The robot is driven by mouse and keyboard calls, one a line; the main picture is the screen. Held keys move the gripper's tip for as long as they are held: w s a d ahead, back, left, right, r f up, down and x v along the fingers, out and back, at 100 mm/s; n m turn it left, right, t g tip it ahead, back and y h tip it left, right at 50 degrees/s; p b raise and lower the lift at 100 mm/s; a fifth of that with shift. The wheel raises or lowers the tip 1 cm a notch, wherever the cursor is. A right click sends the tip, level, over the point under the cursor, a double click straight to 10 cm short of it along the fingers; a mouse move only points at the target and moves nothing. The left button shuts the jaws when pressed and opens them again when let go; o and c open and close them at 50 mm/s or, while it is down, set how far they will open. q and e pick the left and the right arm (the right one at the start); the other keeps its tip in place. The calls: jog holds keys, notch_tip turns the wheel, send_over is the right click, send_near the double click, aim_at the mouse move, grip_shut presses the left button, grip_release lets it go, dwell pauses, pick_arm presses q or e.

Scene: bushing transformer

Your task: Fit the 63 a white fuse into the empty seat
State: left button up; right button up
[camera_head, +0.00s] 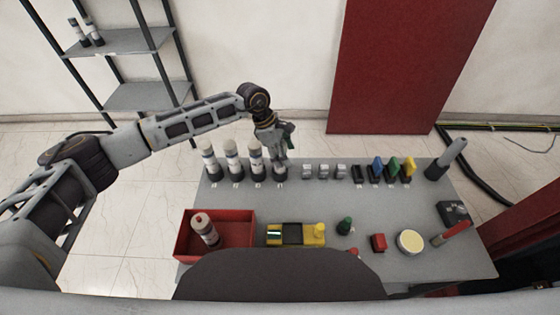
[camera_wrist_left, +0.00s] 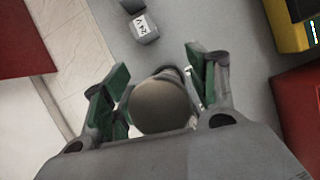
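Several white fuses with grey caps stand upright in a row at the table's back left, such as the leftmost one (camera_head: 209,157). My left gripper (camera_head: 277,150) is over the rightmost fuse of that row (camera_head: 280,171) and hides its upper part. In the left wrist view the round grey-brown fuse top (camera_wrist_left: 163,106) lies between the green finger pads of my left gripper (camera_wrist_left: 158,75). The fingers look open around it, with firm contact not visible. The rating labels are too small to read. I cannot make out an empty seat. My right gripper is not in view.
A red tray (camera_head: 183,236) holds a fuse with a reddish cap (camera_head: 204,229). Small grey blocks (camera_head: 324,171) and coloured parts (camera_head: 393,168) line the table's back. A yellow-black device (camera_head: 292,234) is at the front. The table's middle is clear.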

pick_arm(q)
jog(key=c, duration=0.9)
jog(key=shift+c, duration=1)
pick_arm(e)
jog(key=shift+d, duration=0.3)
pick_arm(q)
jog(key=shift+r, duration=0.1)
notch_tip(320, 180, up, 9)
jog(key=shift+b, duration=0.75)
jog(key=shift+r, duration=0.5)
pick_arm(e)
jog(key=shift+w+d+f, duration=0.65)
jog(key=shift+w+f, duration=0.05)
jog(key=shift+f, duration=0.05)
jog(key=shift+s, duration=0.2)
